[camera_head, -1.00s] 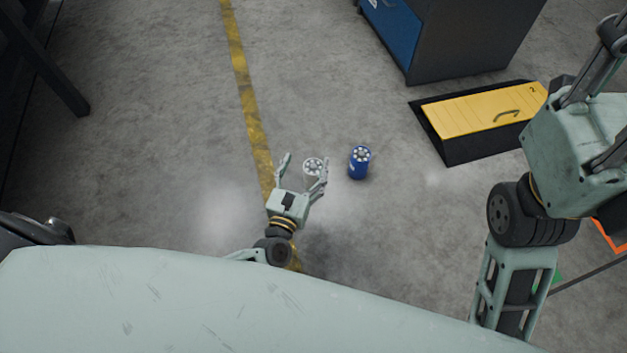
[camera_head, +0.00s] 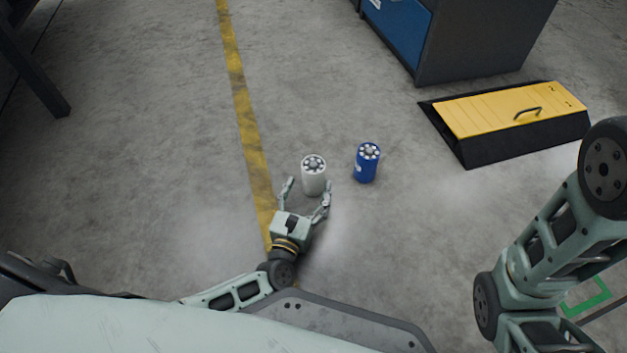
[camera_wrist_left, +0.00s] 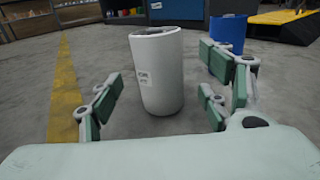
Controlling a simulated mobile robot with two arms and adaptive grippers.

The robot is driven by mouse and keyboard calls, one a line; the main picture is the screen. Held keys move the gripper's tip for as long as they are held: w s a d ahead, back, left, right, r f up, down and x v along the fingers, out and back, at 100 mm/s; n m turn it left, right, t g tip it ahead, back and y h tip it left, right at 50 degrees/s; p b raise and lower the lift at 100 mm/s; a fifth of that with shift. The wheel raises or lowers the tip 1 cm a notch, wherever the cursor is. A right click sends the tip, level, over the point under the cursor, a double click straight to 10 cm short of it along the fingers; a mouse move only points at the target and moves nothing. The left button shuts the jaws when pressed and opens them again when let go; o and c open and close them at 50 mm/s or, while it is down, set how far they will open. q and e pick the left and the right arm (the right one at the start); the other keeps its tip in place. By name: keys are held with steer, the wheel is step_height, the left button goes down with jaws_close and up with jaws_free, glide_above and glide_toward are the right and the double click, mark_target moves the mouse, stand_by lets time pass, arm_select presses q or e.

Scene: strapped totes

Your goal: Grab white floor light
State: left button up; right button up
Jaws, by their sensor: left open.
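The white floor light (camera_head: 314,176) is a white cylinder with a ring of small lamps on top, standing upright on the concrete floor. In the left wrist view the white light (camera_wrist_left: 158,72) stands ahead, between the spread fingers and slightly beyond them. My left gripper (camera_head: 306,190) is open, low near the floor, with its fingertips on either side of the light's lower part. In the wrist view the open left gripper (camera_wrist_left: 165,95) holds nothing, and I see floor between the fingers and the light. My right gripper is out of view; only my right arm shows at the right.
A blue floor light (camera_head: 367,164) stands upright just right of the white one; it also shows in the wrist view (camera_wrist_left: 227,36). A yellow-topped black ramp box (camera_head: 510,110) lies further right, below a blue and dark cabinet (camera_head: 470,40). A yellow line (camera_head: 243,105) runs left of the lights.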

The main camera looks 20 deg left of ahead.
mark_target(310, 184)
arm_select(q)
steer(key=w+b, duration=0.2)
steer(key=w, duration=0.2)
steer(key=shift+w+b, duration=0.3)
steer(key=shift+w, duration=0.05)
steer(key=shift+w+r, duration=0.15)
steer(key=shift+w, duration=0.2)
steer(key=c, duration=1.7)
steer(key=shift+r, duration=0.1)
jaws_close()
